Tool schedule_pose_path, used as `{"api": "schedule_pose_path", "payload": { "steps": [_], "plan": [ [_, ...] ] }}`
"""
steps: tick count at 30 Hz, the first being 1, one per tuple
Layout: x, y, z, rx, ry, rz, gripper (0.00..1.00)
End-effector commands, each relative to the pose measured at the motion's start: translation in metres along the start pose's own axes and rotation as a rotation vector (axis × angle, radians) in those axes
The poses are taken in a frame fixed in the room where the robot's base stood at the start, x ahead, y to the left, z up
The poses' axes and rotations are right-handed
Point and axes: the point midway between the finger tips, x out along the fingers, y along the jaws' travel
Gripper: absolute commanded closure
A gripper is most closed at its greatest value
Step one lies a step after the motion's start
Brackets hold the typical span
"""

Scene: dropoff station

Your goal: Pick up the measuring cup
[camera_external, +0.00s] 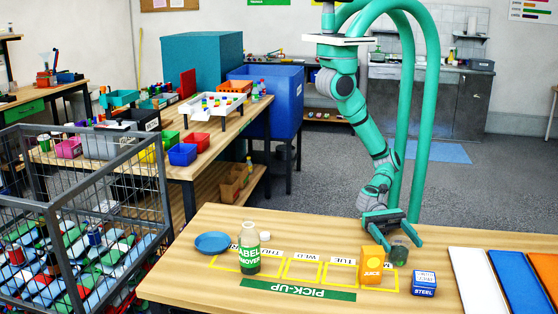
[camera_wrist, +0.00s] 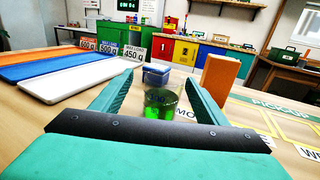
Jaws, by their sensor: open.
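The measuring cup (camera_wrist: 160,104) is a clear cup with green contents, standing upright on the table. In the outside view it is the small dark greenish cup (camera_external: 399,256) beside the orange juice box. My gripper (camera_wrist: 159,80) is open, with the cup between its two teal fingers in the wrist view; contact cannot be made out. In the outside view my gripper (camera_external: 394,236) is low over the table at the cup.
The orange juice box (camera_external: 373,266) stands close left of the cup, and a blue steel box (camera_external: 423,284) stands to its right. White, blue and orange panels (camera_external: 481,278) lie at right.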

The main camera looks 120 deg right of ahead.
Motion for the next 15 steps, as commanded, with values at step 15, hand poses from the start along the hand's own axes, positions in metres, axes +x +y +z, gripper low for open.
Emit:
{"api": "schedule_pose_path", "payload": {
  "steps": [15],
  "plan": [
    [0.05, -0.006, -0.004, 0.0, 0.0, -0.001, 0.33]
  ]
}}
